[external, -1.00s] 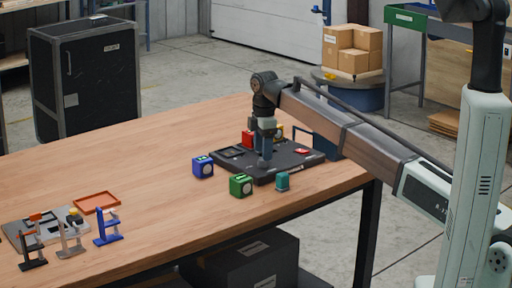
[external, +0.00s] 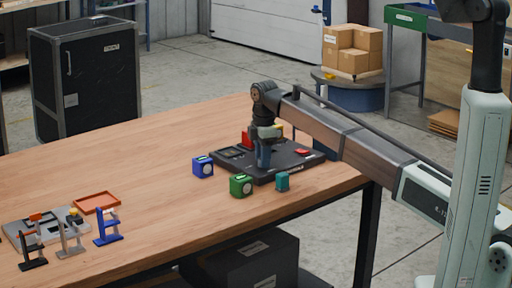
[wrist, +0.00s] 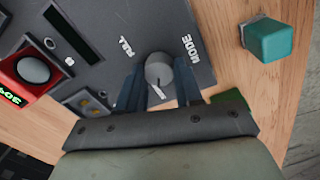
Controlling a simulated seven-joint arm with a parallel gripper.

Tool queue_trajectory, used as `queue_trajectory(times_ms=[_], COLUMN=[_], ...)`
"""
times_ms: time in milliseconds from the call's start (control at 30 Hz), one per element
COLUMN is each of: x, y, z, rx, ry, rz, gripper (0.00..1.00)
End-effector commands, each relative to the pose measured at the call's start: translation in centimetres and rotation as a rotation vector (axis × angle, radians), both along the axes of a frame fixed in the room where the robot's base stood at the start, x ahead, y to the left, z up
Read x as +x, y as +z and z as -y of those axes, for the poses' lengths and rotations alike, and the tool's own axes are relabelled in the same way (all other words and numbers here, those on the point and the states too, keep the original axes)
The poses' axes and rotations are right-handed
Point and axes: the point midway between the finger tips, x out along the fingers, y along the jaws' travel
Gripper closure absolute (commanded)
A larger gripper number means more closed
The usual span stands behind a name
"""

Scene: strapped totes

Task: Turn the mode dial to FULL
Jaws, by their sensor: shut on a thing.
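The mode dial (wrist: 159,72) is a round grey knob with a pale pointer line, on the dark panel (wrist: 205,85) between the printed words FULL and MODE. In the wrist view the pointer line runs toward the lower right, away from the word FULL. My gripper (wrist: 155,85) has its two blue fingers on either side of the dial, shut on it. In the external view my gripper (external: 263,163) stands over the near edge of the dark panel (external: 285,172), and the dial is hidden by the fingers.
A teal block (external: 282,181), a green block (external: 241,185) and a blue block (external: 203,167) stand close around the panel. A red button (external: 302,152) sits on its right side.

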Motion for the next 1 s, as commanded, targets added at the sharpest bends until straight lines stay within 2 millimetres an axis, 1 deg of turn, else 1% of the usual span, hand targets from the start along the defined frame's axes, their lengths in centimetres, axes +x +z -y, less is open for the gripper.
queue_trajectory(times_ms=[33,233,467,667,1000], x=[0.02,0.02,0.02,0.03,0.1], y=[0.01,0.02,0.02,0.03,0.04], z=[-0.01,-0.01,-0.02,-0.05,-0.11], rx=[0.0,0.0,0.0,0.0,-0.001], ry=[0.0,0.0,-0.02,-0.104,-0.394], rz=[0.0,0.001,0.001,0.001,0.001], gripper=[0.77,0.95,0.96,0.96,0.96])
